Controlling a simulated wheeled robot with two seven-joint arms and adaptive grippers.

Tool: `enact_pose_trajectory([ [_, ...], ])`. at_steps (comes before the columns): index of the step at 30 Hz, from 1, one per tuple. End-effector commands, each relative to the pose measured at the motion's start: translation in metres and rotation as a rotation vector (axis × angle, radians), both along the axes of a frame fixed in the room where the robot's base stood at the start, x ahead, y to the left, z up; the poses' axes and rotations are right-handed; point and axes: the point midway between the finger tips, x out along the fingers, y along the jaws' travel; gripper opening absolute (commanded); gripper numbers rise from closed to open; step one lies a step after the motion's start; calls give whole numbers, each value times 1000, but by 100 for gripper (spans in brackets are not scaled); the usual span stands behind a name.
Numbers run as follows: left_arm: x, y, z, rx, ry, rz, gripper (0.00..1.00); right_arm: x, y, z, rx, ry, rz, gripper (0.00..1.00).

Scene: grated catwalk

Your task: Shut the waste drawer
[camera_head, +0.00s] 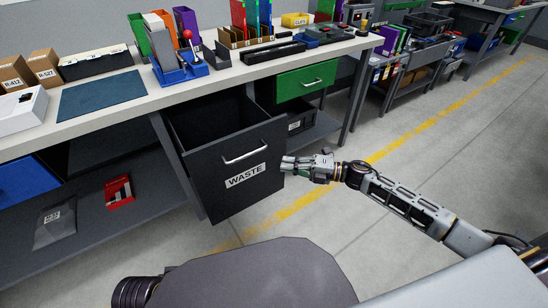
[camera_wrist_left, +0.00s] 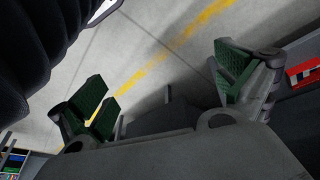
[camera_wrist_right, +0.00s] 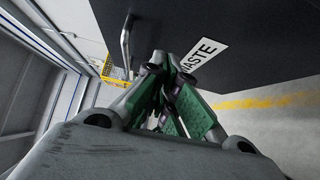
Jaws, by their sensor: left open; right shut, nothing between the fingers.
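The waste drawer (camera_head: 209,191) is dark grey and pulled out from under the workbench, its inside showing from above. Its front bears a white WASTE label (camera_head: 246,176) and a silver bar handle (camera_head: 245,153). My right gripper (camera_head: 287,163) is shut and empty at the right edge of the drawer front; I cannot tell whether it touches. In the right wrist view the drawer front (camera_wrist_right: 255,50) fills the top, with the handle (camera_wrist_right: 126,42) beyond the shut fingers (camera_wrist_right: 172,62). My left gripper (camera_wrist_left: 165,95) is open and empty above the floor; the head view does not show it.
The workbench top (camera_head: 215,79) holds boxes, binders and a blue holder (camera_head: 178,70). A green drawer (camera_head: 305,83) sits shut to the right. A lower shelf (camera_head: 95,213) holds a red box (camera_head: 118,190). The floor (camera_head: 400,170) to the right is clear, with a yellow line.

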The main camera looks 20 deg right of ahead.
Motion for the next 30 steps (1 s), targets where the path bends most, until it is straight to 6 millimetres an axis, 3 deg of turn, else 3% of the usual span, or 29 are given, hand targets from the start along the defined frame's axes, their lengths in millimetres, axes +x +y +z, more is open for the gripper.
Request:
enact_pose_trajectory([
  [9, 3, -3, -18, -15, -14, -1, 100, 13, 27, 0, 1, -3, 2, 0],
  [30, 7, -11, -43, -56, -53, 6, 100, 49, 36, 0, 0, -1, 1, 0],
])
